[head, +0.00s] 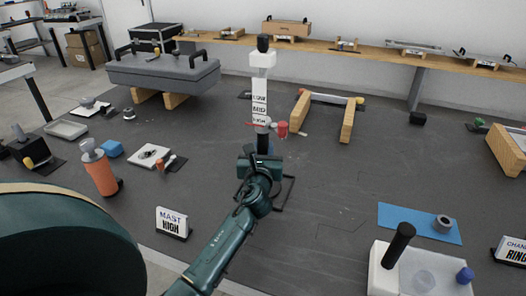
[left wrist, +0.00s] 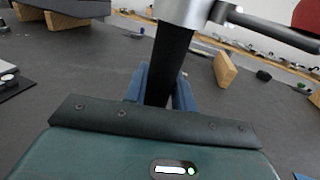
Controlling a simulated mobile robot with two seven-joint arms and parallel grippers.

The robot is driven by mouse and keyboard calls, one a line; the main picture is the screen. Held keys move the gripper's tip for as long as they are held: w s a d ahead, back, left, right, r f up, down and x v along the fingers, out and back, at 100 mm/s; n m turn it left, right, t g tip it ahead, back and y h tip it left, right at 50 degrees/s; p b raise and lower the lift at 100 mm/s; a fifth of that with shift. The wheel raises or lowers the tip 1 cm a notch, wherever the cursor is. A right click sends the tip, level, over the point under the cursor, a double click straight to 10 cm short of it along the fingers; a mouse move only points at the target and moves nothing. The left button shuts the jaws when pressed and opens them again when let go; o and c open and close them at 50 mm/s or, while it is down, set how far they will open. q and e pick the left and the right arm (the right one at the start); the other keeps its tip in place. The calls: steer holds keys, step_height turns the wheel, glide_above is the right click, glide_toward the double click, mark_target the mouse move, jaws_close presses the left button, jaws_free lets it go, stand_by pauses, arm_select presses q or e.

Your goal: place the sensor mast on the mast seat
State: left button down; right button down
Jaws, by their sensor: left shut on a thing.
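The sensor mast (head: 260,88) stands upright in the head view, with a white head, a black cap, a white LOW/MID/HIGH label and a red knob at a silver collar. My left gripper (head: 262,155) is shut on its black lower post. In the left wrist view the blue fingers (left wrist: 164,88) close around the black post (left wrist: 170,62), under the silver collar (left wrist: 186,12). The mast's lower end is hidden behind the gripper. A thin black frame (head: 288,190) shows beside my wrist; I cannot tell whether it is the mast seat. My right gripper is out of view.
A MAST HIGH sign (head: 172,223) stands left of my arm. A white block (head: 385,279) with a black handle and a blue mat (head: 397,217) lie to the right. Wooden blocks (head: 347,122) stand behind the mast.

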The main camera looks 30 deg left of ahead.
arm_select(q)
steer(key=shift+r, duration=0.2)
steer(key=shift+f, duration=0.15)
steer(key=c, duration=1.1)
jaws_free()
steer(key=shift+f, duration=0.1)
steer(key=shift+c, duration=0.2)
steer(key=shift+r, duration=0.25)
steer(key=shift+s+d+f, duration=0.1)
steer(key=shift+s+d, duration=0.1)
steer(key=shift+s, duration=0.1)
steer(key=v, duration=1.1)
